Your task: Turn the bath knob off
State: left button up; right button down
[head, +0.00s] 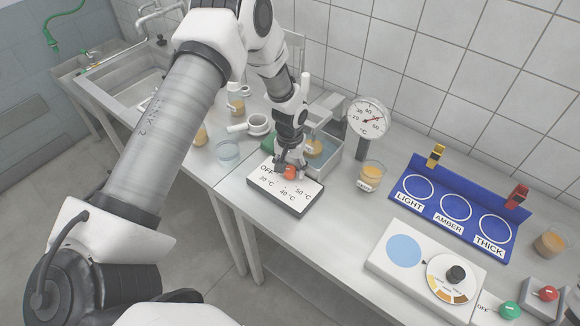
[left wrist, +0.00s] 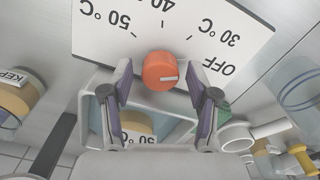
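The bath knob (head: 289,172) is a small orange-red dial on a white panel (head: 268,183) marked OFF, 30, 40 and 50 °C. In the left wrist view the knob (left wrist: 160,71) sits between the two fingers of my left gripper (left wrist: 160,78), with a gap on each side. A pale mark on its face points right, roughly toward the side where OFF is printed; I cannot tell its exact setting. In the head view my left gripper (head: 290,160) is open and reaches down over the knob, partly covering it. My right gripper is not in view.
The metal bath (head: 327,163) with a jar in it stands just behind the panel. A blue rack (head: 430,190) is farther right.

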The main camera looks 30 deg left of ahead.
pick_arm(q)
jog(key=shift+s+r, duration=0.1)
jog(key=shift+s, duration=0.05)
jog(key=c, duration=0.6)
jog(key=shift+c, duration=1)
jog(key=shift+f+m+b, duration=0.2)
jog(key=shift+m+b, duration=0.2)
jog(key=shift+m, duration=0.3)
jog(key=o, duration=1.1)
jog(key=shift+o, duration=0.2)
jog(key=shift+w, duration=0.3)
